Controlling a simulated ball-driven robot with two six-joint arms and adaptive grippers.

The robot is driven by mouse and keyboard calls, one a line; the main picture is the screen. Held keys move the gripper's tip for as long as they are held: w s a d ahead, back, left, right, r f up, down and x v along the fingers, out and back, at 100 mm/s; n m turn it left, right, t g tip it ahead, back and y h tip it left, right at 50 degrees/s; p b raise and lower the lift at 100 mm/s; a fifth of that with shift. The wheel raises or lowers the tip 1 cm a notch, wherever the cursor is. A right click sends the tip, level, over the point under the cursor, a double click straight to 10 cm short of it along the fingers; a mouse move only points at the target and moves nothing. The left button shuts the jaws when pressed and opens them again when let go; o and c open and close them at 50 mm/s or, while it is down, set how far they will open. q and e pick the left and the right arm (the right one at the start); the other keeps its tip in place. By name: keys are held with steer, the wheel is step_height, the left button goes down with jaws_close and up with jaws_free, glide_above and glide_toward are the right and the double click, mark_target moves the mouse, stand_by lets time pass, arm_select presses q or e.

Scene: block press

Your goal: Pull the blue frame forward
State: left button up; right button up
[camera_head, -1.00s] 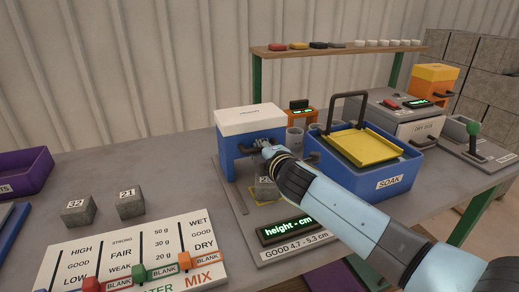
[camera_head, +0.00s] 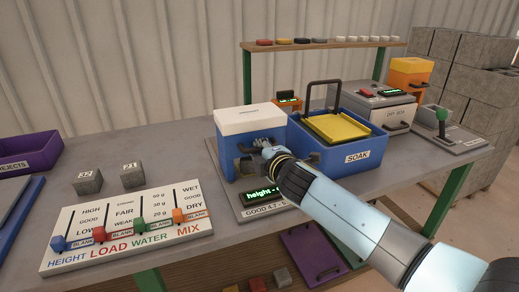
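The blue frame (camera_head: 222,142) with a white top (camera_head: 250,120) stands on a grey base plate (camera_head: 212,155), close behind the height display (camera_head: 266,192). A dark handle (camera_head: 243,150) runs across its front. My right gripper (camera_head: 265,148) is at this handle, with its fingers around the bar; it looks shut on it, though the wrist hides part of the grip. The block seen earlier in front of the frame is now hidden. My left gripper is not in view.
A slider panel (camera_head: 130,225) and two grey blocks, one numbered 32 (camera_head: 88,182) and one 21 (camera_head: 133,175), lie left. The blue SOAK tub (camera_head: 350,158) with a yellow tray (camera_head: 338,128) stands close right. A purple bin (camera_head: 30,155) is far left.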

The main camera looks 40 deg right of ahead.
steer(key=shift+o, duration=1.2)
steer(key=shift+s, duration=0.25)
steer(key=o, duration=0.3)
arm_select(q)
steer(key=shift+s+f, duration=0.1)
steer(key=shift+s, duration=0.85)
arm_select(e)
steer(key=v, duration=1.2)
